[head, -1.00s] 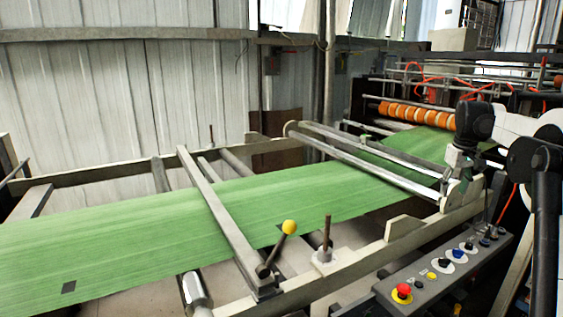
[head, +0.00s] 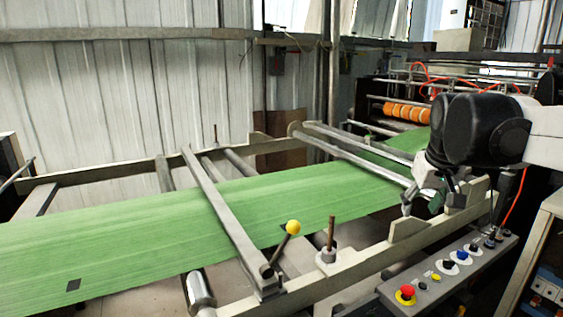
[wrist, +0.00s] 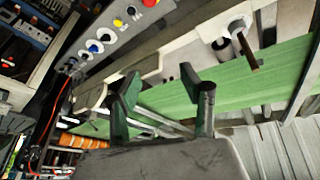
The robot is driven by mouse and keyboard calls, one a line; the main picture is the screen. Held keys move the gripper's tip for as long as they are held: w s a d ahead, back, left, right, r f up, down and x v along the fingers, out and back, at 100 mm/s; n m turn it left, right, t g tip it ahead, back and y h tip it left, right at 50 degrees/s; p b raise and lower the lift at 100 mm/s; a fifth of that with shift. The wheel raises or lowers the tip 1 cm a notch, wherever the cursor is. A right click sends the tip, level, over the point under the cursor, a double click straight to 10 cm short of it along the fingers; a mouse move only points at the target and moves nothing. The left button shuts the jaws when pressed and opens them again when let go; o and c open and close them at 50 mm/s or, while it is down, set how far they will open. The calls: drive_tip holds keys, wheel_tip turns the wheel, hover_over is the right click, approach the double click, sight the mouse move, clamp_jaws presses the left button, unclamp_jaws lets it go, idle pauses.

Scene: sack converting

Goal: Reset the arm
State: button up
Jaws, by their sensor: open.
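My gripper (head: 422,200) hangs at the right of the head view, above the machine's near side rail and in front of the rollers. In the wrist view my gripper (wrist: 160,100) shows its fingers spread apart, with nothing between them but the view of the machine behind. My dark wrist and pale arm reach in from the right edge of the head view. The gripper looks apart from the rail, though the exact gap is hard to tell.
A green woven web (head: 130,225) runs across the machine frame. A control panel (head: 445,275) with a red button (head: 405,294) lies below my gripper. A yellow-knobbed lever (head: 292,227) and an upright bolt (head: 330,235) stand left of it. Orange rollers (head: 405,111) are behind.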

drive_tip(key=s+a+f, duration=0.3)
drive_tip(key=s+f, duration=0.1)
drive_tip(key=s, duration=0.2)
drive_tip(key=s+a+f+t, duration=0.1)
drive_tip(key=s+a+f, duration=0.3)
drive_tip(key=s, duration=0.3)
drive_tip(key=s+a+f+t+y, duration=0.1)
drive_tip(key=s+a+f, duration=0.2)
drive_tip(key=s, duration=0.4)
drive_tip(key=shift+s+a+f, duration=0.2)
drive_tip(key=shift+a+f, duration=0.2)
drive_tip(key=shift+f, duration=0.05)
drive_tip(key=shift+t, duration=0.3)
